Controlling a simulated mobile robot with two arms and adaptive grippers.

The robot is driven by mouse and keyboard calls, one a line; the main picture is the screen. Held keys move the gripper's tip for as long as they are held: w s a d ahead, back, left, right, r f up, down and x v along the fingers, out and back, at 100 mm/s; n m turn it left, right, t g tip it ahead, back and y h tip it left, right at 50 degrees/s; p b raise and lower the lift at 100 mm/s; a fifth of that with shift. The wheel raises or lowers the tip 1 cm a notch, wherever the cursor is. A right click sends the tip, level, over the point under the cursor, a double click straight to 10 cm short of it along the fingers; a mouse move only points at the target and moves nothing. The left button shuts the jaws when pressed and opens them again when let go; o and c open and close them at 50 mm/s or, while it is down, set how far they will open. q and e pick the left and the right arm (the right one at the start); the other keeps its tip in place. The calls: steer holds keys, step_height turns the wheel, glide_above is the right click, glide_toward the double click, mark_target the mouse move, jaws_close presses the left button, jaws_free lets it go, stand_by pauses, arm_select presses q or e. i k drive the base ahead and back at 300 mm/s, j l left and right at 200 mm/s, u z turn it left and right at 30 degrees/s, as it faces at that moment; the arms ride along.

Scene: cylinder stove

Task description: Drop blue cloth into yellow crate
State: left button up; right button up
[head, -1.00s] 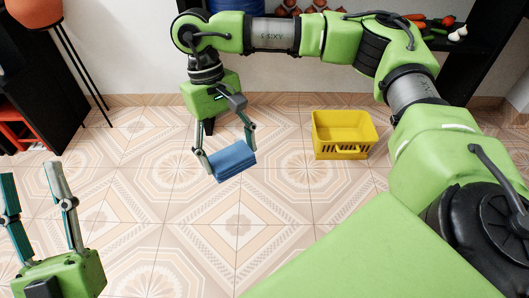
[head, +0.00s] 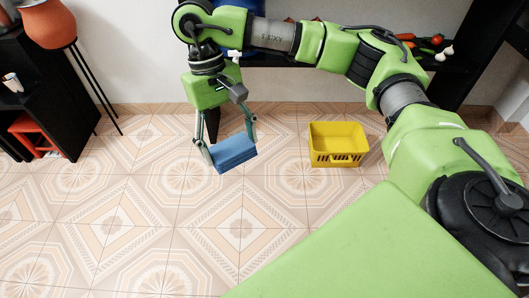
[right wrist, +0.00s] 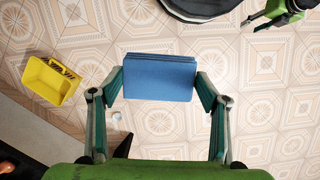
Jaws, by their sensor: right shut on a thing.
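The blue cloth (head: 234,153) is a folded block held in my right gripper (head: 228,145), above the tiled floor. In the right wrist view the cloth (right wrist: 160,76) sits between the two fingers of my right gripper (right wrist: 160,92), which are shut on its sides. The yellow crate (head: 338,160) stands on the floor to the right of the cloth in the head view, and looks empty. The crate (right wrist: 52,80) also shows at the left of the right wrist view.
A dark shelf (head: 460,70) with vegetables stands along the back wall. An orange pot (head: 47,25) on a thin-legged stand and a dark cabinet (head: 50,90) with a red stool (head: 38,130) are at the left. The floor between cloth and crate is clear.

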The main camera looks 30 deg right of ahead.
mark_target(336, 150)
steer(key=z, duration=1.75)
